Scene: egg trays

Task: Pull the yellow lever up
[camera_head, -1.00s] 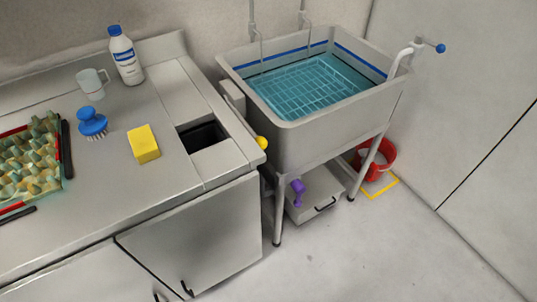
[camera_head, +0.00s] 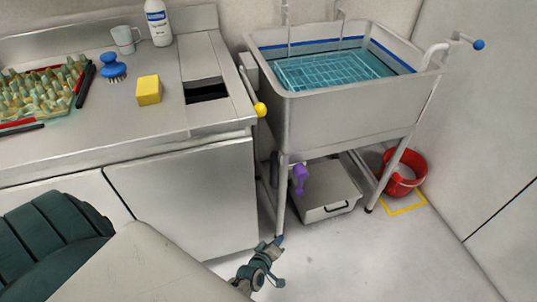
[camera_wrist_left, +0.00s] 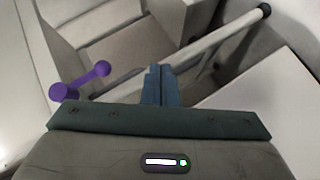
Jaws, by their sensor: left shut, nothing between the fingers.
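The yellow lever (camera_head: 260,109) is a thin rod with a yellow ball at its end. It sits between the steel counter and the sink, its ball low at the counter's right front corner. My left gripper (camera_head: 279,240) is below and in front of it, near the floor and close to the sink's front leg in the picture, well apart from the ball. In the left wrist view the gripper's fingers (camera_wrist_left: 160,72) are together with nothing between them. I cannot make out the yellow lever in that view. My right gripper is not in view.
The sink (camera_head: 345,118) holds blue water and a rack. A grey box (camera_head: 325,195) and red bucket (camera_head: 405,180) stand below. A yellow sponge (camera_head: 149,90) lies on the counter.

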